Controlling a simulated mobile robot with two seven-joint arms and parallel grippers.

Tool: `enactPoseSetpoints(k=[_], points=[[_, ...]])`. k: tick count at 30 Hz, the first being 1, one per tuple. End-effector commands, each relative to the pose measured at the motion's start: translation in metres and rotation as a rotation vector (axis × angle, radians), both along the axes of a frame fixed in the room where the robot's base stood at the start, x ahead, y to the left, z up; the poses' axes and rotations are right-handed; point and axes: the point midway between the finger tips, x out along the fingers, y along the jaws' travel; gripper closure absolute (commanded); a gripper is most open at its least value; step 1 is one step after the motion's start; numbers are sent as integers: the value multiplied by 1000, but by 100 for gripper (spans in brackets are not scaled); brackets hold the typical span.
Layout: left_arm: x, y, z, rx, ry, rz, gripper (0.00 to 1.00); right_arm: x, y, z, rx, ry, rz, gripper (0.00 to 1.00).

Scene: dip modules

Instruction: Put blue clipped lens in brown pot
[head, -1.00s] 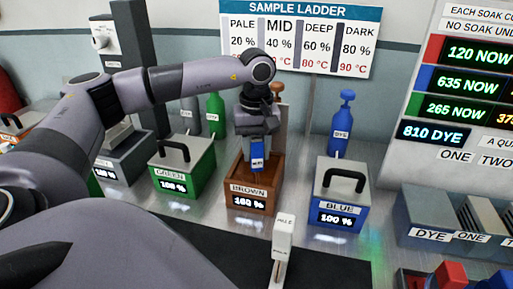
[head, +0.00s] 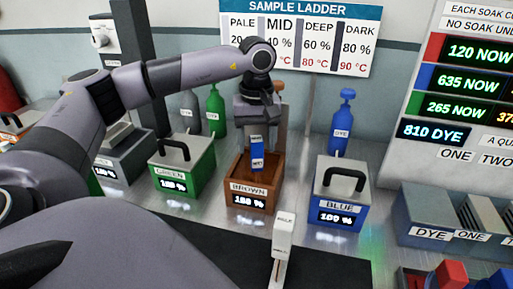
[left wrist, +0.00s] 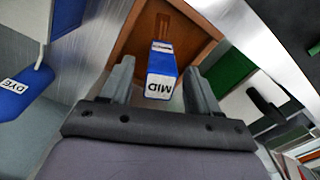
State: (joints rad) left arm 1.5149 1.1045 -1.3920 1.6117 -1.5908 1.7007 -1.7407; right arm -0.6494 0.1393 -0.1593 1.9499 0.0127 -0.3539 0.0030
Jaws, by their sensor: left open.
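The blue clipped lens (head: 257,154) is a small blue block with white labels, one reading MID in the left wrist view (left wrist: 161,66). It stands roughly upright in the opening of the brown pot (head: 252,198), whose brown walls also show in the left wrist view (left wrist: 135,38). My left gripper (head: 258,118) is above the pot, over the lens. Its two fingers (left wrist: 160,85) are open, with a gap on each side of the lens. The lens's lower end is hard to make out. My right gripper is not in view.
A green pot (head: 184,166) stands left of the brown pot and a blue pot (head: 342,198) right of it, both lidded with black handles. Bottles (head: 215,112) stand behind. A white post labelled MILE or similar (head: 284,235) stands in front.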

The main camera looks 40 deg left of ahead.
Motion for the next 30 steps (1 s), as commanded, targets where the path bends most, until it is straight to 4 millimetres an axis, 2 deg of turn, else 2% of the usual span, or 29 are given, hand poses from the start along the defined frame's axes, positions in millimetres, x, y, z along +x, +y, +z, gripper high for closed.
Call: enactPoseSetpoints(k=[6, 13, 18, 30], points=[[1, -1, 50, -2, -5, -1, 39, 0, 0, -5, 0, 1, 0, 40], [1, -1, 88, -1, -3, -1, 39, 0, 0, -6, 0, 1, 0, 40], [0, -1, 100, -1, -1, -2, 39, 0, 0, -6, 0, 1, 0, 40], [0, 0, 101, 0, 0, -1, 39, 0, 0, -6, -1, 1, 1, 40]])
